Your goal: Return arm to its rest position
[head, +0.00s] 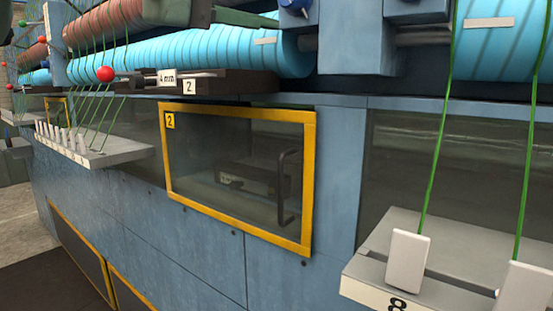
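Neither of my grippers shows in the head view, and I cannot make out either arm. The view is filled by a blue machine (190,232) seen at an angle. A window door with a yellow frame (240,226), a "2" label (170,121) and a dark handle (286,188) is in the middle. It looks closed. A dark boxy thing behind its glass is dim.
A grey ledge marked 8 (440,295) with white blocks (407,259) juts out at lower right. Another ledge (120,152) with white pegs juts out at left. Green strands (440,130) run up to blue rollers (210,50). A red ball (105,74) hangs upper left. Floor (15,225) shows at left.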

